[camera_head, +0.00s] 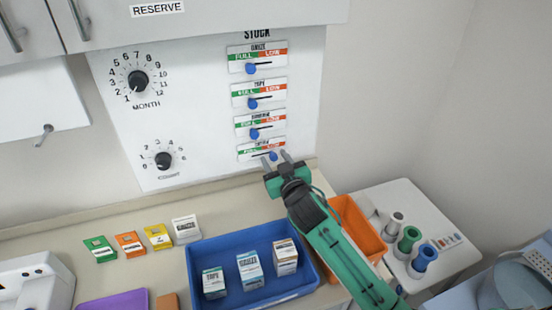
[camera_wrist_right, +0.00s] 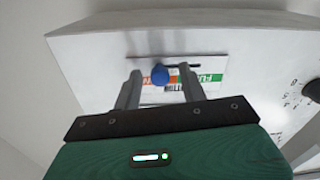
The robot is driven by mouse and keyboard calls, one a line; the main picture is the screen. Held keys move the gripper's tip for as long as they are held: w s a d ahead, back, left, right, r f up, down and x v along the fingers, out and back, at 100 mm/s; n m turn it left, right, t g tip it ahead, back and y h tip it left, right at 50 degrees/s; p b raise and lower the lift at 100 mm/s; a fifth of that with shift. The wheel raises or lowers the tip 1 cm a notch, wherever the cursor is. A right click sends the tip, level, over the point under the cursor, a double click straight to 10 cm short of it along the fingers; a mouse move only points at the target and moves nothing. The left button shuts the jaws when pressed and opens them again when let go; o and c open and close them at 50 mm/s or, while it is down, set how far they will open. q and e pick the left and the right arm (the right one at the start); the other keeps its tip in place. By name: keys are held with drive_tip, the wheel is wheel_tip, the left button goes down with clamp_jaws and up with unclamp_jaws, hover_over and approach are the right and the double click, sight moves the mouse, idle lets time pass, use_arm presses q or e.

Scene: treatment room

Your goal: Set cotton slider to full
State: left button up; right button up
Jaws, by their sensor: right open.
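The cotton slider (camera_head: 246,155) is the lowest of the strips under the STOCK heading on the wall panel; its label is hard to read. Its blue knob (camera_head: 273,156) stands on the right, under the orange LOW side, away from the green FULL side. My right gripper (camera_head: 275,158) is open in front of it, one finger on each side of the knob. In the right wrist view the picture is turned over; the blue knob (camera_wrist_right: 160,75) shows between the open fingers (camera_wrist_right: 159,78), with green FULL to the right. Contact cannot be told. My left gripper is out of view.
Other sliders sit above, the nearest with its knob (camera_head: 254,134) to the left. MONTH dial (camera_head: 138,81) and a lower dial (camera_head: 163,160) are left on the panel. Below are a blue tray (camera_head: 215,243) with boxes and an orange bin (camera_head: 358,222).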

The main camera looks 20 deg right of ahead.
sight(251, 157)
clamp_jaws()
drive_tip(key=shift+s+a+b, duration=0.15)
drive_tip(key=shift+a+b, duration=0.3)
drive_tip(key=shift+a, duration=2.2)
drive_tip(key=shift+c, duration=2)
unclamp_jaws()
drive_tip(key=o, duration=0.4)
drive_tip(key=shift+a, duration=0.1)
drive_tip(key=shift+c, duration=0.2)
drive_tip(key=shift+o, duration=0.2)
drive_tip(key=shift+a, duration=0.1)
